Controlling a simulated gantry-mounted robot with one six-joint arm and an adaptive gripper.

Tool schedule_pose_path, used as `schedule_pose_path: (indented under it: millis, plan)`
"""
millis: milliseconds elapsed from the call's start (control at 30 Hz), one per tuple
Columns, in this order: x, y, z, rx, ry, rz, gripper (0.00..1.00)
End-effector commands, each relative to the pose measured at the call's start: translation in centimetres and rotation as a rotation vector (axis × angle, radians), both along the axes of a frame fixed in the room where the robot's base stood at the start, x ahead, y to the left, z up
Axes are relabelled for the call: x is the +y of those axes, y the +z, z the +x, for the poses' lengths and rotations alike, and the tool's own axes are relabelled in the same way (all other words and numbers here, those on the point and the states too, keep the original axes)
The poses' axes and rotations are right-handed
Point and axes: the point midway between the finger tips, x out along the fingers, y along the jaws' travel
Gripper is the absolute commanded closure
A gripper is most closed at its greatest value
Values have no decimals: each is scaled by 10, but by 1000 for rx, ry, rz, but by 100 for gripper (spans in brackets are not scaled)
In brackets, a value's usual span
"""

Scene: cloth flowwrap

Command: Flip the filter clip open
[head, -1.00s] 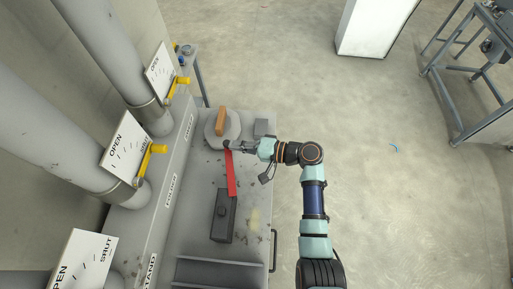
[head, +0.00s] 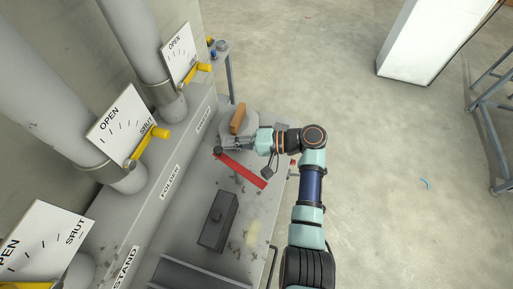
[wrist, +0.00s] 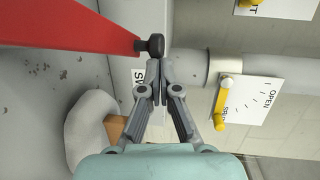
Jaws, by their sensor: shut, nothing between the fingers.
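A long red bar (head: 243,171) with a black knob at its far left end lies diagonally over the bench in the head view. It may be the filter clip's lever; no readable label confirms this. My gripper (head: 225,148) is shut and empty, its tips beside the knob. In the wrist view the red bar (wrist: 70,25) runs from the upper left to the black knob (wrist: 152,45). The shut fingertips of my gripper (wrist: 157,65) are right at the knob; whether they touch it I cannot tell. The bar's other end is out of the wrist view.
A round grey piece with a wooden handle (head: 238,118) stands just behind my gripper. A dark box (head: 218,222) sits nearer on the bench (head: 243,228). Pipes with yellow handles (head: 150,143) and OPEN/SHUT plates (head: 117,122) line the left. Open floor lies right.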

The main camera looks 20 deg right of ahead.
Motion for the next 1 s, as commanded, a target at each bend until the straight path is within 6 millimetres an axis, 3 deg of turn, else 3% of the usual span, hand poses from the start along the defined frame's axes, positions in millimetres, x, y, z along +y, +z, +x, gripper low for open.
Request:
schedule_pose_path:
  millis: [267,433,567,800,1000]
  plan:
    - [3,-1,0,1,-1,0,100]
    - [-5,-3,5,-2,-1,-1,100]
    - [-24,-4,15,-3,4,-1,100]
    - [-75,13,30,0,3,0,100]
    - [-98,9,37,-2,6,-1,100]
